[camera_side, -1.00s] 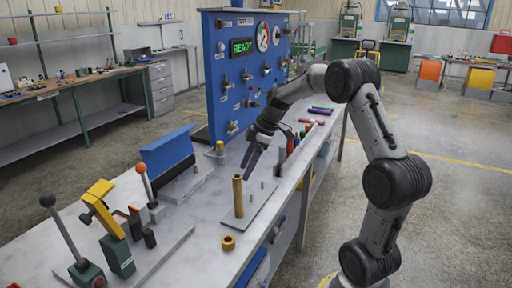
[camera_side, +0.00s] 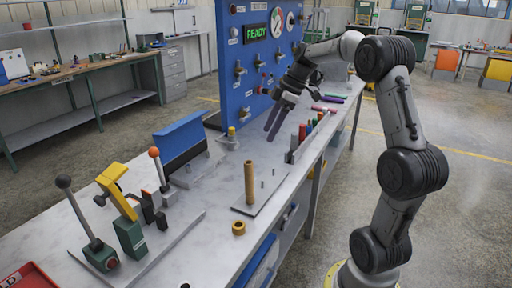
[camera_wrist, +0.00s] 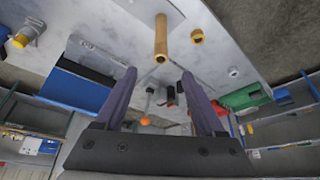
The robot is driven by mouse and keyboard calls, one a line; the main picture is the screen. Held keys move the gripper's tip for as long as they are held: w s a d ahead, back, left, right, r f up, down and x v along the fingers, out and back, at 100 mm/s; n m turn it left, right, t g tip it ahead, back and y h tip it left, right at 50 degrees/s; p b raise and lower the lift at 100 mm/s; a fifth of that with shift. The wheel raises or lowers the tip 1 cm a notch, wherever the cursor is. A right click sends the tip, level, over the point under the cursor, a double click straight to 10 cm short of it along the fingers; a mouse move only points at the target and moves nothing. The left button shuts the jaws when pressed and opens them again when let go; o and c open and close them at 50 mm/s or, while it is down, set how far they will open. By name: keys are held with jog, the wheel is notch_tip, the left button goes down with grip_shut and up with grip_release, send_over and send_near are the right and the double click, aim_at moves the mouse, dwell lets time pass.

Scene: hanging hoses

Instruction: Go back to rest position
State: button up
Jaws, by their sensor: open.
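My gripper (camera_side: 275,122) is in the air over the bench, in front of the blue panel. Its two purple fingers point down and stand apart with nothing between them. In the wrist view my gripper (camera_wrist: 165,98) also shows spread and empty. A brown upright post (camera_side: 249,183) stands on a grey plate in front of and below the fingers, apart from them. It also shows in the wrist view (camera_wrist: 161,40). No hose is in the fingers.
The blue panel (camera_side: 236,85) with valves, gauges and a lit READY sign stands behind the gripper. A brass ring (camera_side: 238,228) lies near the front edge. Levers (camera_side: 126,228) stand at left.

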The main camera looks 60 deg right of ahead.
jog(key=s+a+r+n, duration=0.2)
jog(key=s+a+r, duration=0.15)
jog(key=a, duration=0.65)
jog(key=s+a+r+n, duration=0.15)
jog(key=a+r, duration=0.25)
jog(key=a, duration=0.6)
jog(key=s+a+f+m+h, duration=0.1)
jog(key=s+f+m, duration=0.3)
jog(key=s+m, duration=0.1)
jog(key=s+a+f+m+t+h, duration=0.1)
jog(key=s+f+m, duration=0.3)
jog(key=s, duration=0.4)
jog(key=shift+s+a+f+m+t+h, duration=0.15)
jog(key=shift+a+f+m+t+h, duration=0.2)
jog(key=shift+m, duration=0.4)
